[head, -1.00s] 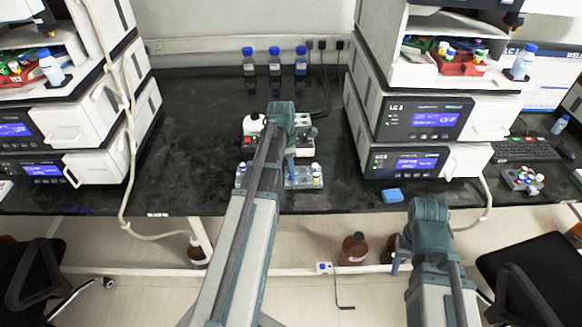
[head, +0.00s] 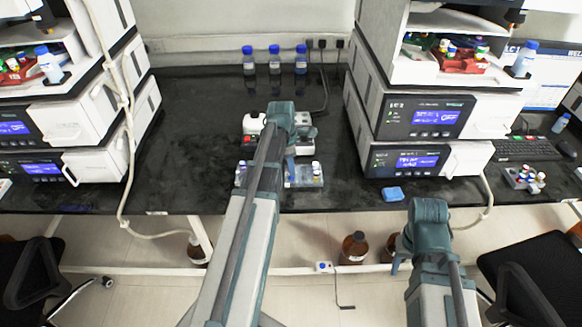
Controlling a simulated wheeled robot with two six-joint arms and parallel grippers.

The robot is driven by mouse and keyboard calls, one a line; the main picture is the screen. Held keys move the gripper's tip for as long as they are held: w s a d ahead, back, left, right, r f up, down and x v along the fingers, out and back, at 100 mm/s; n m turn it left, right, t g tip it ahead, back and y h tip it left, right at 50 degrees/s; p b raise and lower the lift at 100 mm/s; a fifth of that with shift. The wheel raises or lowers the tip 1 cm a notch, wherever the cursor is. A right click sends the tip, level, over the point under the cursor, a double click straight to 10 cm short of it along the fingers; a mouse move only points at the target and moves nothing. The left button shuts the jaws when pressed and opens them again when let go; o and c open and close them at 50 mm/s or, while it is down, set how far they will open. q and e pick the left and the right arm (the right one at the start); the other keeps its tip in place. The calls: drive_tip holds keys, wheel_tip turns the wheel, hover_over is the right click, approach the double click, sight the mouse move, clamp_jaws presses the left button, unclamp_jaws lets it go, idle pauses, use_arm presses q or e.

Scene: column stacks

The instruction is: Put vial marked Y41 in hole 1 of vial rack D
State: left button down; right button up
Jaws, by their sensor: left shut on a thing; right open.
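A small grey-blue vial rack (head: 305,183) stands near the front edge of the bench, partly hidden behind my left arm. A vial with a pale cap (head: 316,168) stands at its right end. Another small vial (head: 240,180) shows just left of my arm. The marks on vials and racks are too small to read. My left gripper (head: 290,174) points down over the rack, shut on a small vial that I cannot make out. My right gripper (head: 395,265) is open and empty, low in front of the bench, its fingers barely visible.
A white device with a red part (head: 250,125) stands behind the rack. Three blue-capped bottles (head: 274,60) stand at the back. Analyser stacks (head: 415,120) flank the bench at left and right.

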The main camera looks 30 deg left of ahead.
use_arm(q)
drive_tip(key=shift+f, duration=0.2)
drive_tip(key=shift+f+b, duration=0.4)
drive_tip(key=shift+b, duration=0.15)
drive_tip(key=shift+c, duration=1.7)
unclamp_jaws()
drive_tip(key=shift+r, duration=0.1)
drive_tip(key=shift+r+p, duration=2.95)
drive_tip(key=shift+p, duration=0.05)
